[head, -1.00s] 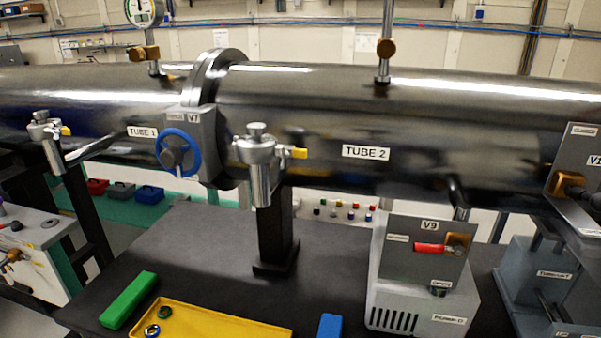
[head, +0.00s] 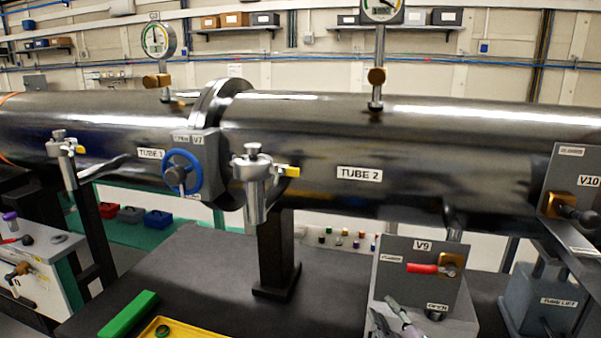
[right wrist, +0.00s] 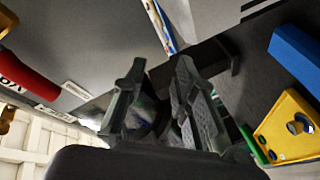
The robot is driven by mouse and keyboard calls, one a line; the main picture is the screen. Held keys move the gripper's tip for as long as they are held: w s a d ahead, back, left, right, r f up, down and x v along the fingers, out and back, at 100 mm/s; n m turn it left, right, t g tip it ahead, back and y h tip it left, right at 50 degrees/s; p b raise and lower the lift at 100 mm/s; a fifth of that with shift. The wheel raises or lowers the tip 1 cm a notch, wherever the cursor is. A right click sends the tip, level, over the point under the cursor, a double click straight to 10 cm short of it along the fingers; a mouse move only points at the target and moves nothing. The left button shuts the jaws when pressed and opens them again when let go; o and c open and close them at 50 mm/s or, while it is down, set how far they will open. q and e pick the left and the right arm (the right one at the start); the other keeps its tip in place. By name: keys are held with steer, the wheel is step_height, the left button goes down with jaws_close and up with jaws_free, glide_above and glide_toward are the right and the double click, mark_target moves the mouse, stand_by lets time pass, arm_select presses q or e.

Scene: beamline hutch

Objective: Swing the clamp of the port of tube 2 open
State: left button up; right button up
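Tube 2 (head: 430,150) is the long dark tube on the right in the head view, labelled TUBE 2. Its port (head: 255,195) is a metal fitting hanging at its left end. A clamp (head: 254,160) with a knob on top and a yellow tab (head: 288,171) sits around the port's upper part; it looks closed. My right gripper (head: 396,318) shows at the bottom edge of the head view, in front of the V9 box, right of and below the port. In the right wrist view its fingers (right wrist: 160,68) are apart with nothing between them. My left gripper is not in view.
The V9 box (head: 420,270) with a red handle stands beside my right gripper. A blue V7 handwheel (head: 182,173) is left of the port. A similar port (head: 66,160) hangs from tube 1. A green block (head: 128,314) and yellow tray (head: 175,327) lie on the dark table (head: 200,265).

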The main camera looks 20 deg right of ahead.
steer(key=w+r+n+t+y, duration=0.2)
steer(key=r+n+t+y, duration=0.25)
steer(key=r+n, duration=0.5)
steer(key=w+r+n+t+y, duration=0.25)
steer(key=r+n+y, duration=0.35)
steer(key=r, duration=0.6)
steer(key=s+a+r+n+g+y, duration=0.35)
steer(key=r+n+g+y, duration=0.55)
steer(key=n, duration=0.8)
steer(key=n+g+h+p, duration=0.1)
steer(key=n+g+p, duration=0.3)
steer(key=n+p, duration=0.3)
glide_toward(263, 172)
steer(key=w+a, duration=0.2)
steer(key=w, duration=0.1)
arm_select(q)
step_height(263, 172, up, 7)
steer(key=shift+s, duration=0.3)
arm_select(e)
steer(key=shift+w, duration=0.2)
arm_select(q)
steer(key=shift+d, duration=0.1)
arm_select(e)
steer(key=shift+c, duration=0.6)
jaws_close()
